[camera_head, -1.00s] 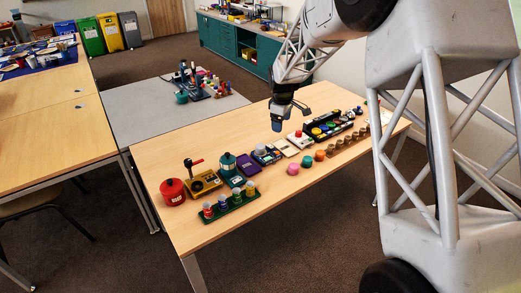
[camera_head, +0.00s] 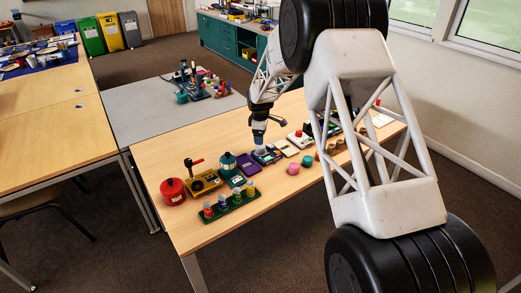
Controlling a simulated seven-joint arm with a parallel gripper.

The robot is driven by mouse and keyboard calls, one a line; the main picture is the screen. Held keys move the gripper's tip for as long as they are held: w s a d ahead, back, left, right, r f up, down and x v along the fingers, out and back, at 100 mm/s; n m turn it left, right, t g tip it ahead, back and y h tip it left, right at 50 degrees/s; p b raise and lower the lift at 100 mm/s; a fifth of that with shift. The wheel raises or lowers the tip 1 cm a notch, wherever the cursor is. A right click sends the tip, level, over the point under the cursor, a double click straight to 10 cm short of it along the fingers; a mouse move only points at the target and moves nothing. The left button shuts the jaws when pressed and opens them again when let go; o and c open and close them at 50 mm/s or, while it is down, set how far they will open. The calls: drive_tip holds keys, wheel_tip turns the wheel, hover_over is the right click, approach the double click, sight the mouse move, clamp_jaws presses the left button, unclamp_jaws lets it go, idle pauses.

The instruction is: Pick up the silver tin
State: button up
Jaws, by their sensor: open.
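My gripper (camera_head: 260,143) is over the middle of the wooden table (camera_head: 160,150), pointing down, just above or at a small dark blue device (camera_head: 266,156). Its fingers are small and greyish here, so I cannot tell whether they touch anything. I cannot make out a silver tin with certainty; my arm covers part of the right side of the table.
Left of my gripper stand a teal canister (camera_head: 228,165), a yellow box (camera_head: 205,182) and a red pot (camera_head: 173,191). A green rack (camera_head: 231,206) of small jars is in front. The table's left back area is bare.

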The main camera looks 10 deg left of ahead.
sight(261, 147)
drive_tip(key=shift+w+f, duration=0.1)
drive_tip(key=shift+f, duration=1.2)
drive_tip(key=shift+w+d+f, duration=0.1)
drive_tip(key=shift+w+f, duration=0.05)
drive_tip(key=shift+f, duration=1.15)
drive_tip(key=shift+w+f, duration=0.1)
drive_tip(key=shift+f, duration=1.2)
drive_tip(key=c, duration=1)
drive_tip(key=shift+c, duration=0.2)
drive_tip(key=shift+r, duration=0.1)
